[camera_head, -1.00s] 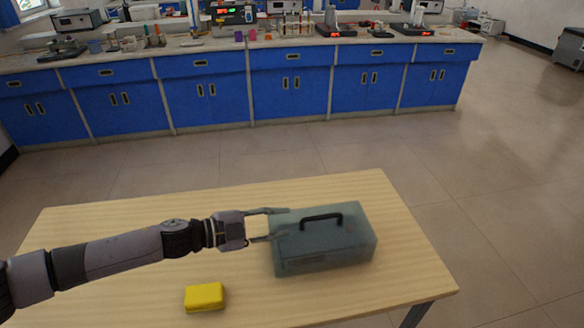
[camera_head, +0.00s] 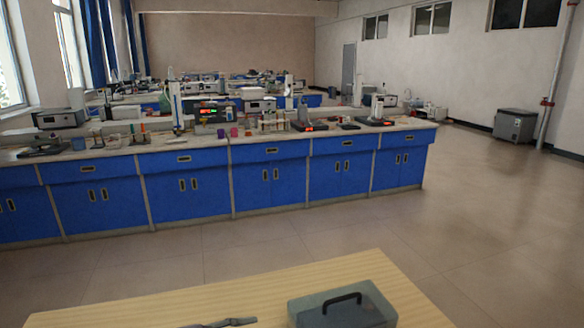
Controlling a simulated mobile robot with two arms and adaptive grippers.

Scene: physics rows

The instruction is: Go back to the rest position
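A grey-blue box (camera_head: 372,306) with a black handle on its lid stands on the light wooden table (camera_head: 270,283) at the bottom of the head view; its lower part is cut off. My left gripper (camera_head: 238,322) shows only as a dark finger at the bottom edge, left of the box and with a gap to it. The rest of that gripper is out of frame, so its opening is hidden. My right gripper is not in view.
A long blue lab bench (camera_head: 205,184) stands across the room, with instruments and small vessels on top. Open floor (camera_head: 300,235) lies between it and the table. A grey cabinet (camera_head: 515,126) stands far right.

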